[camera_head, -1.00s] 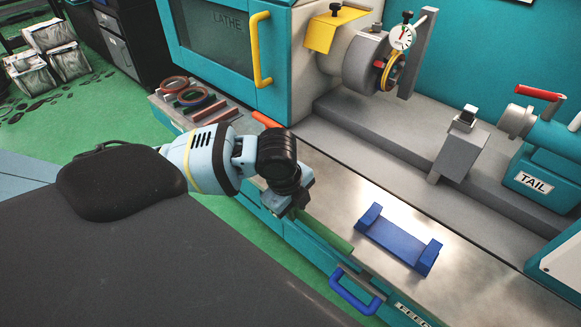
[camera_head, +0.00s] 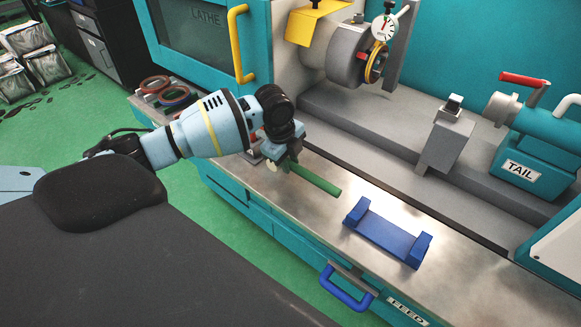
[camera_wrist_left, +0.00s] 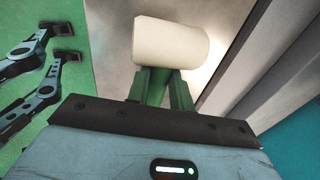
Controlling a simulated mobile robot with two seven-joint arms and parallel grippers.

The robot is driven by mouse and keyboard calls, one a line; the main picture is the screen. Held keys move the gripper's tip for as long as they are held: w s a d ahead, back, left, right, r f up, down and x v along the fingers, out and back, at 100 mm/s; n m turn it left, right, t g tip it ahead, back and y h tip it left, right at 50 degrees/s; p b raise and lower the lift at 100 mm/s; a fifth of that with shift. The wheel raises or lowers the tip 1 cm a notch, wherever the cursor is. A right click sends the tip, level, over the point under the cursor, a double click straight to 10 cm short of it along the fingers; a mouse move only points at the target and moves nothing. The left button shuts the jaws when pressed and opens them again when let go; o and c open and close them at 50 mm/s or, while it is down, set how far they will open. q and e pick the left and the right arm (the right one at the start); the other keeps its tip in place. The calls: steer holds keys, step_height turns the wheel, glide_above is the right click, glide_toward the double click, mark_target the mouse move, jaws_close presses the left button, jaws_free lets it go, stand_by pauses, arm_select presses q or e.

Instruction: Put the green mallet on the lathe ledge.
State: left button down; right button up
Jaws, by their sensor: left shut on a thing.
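The green mallet has a green handle (camera_head: 316,179) and a pale, rounded head (camera_head: 271,166). My left gripper (camera_head: 287,163) is shut on the handle close to the head. In the left wrist view the cream cylindrical head (camera_wrist_left: 170,40) sits just past my fingers (camera_wrist_left: 160,88). In the head view the handle points right and toward the blue cradle, over the lathe ledge (camera_head: 295,212), a bare metal shelf. I cannot tell whether the mallet touches the ledge. My right gripper is not in view.
A blue cradle (camera_head: 385,238) stands on the ledge to the right of the handle. Dark rings (camera_head: 176,97) lie at the ledge's left end. The lathe door has a yellow handle (camera_head: 240,45). A blue drawer handle (camera_head: 345,290) sticks out below the front edge.

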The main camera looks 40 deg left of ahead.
arm_select(q)
steer(key=shift+w+a, duration=0.3)
steer(key=shift+w, duration=0.25)
steer(key=shift+s+f, duration=0.1)
steer(key=shift+f, duration=1.6)
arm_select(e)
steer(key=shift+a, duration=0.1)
arm_select(q)
steer(key=shift+f, duration=0.1)
steer(key=c, duration=1.2)
jaws_free()
steer(key=shift+f, duration=0.1)
steer(key=shift+c, duration=0.2)
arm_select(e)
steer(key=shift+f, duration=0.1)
arm_select(q)
steer(key=d+p+v, duration=0.1)
steer(key=v, duration=1.1)
steer(key=shift+a, duration=0.45)
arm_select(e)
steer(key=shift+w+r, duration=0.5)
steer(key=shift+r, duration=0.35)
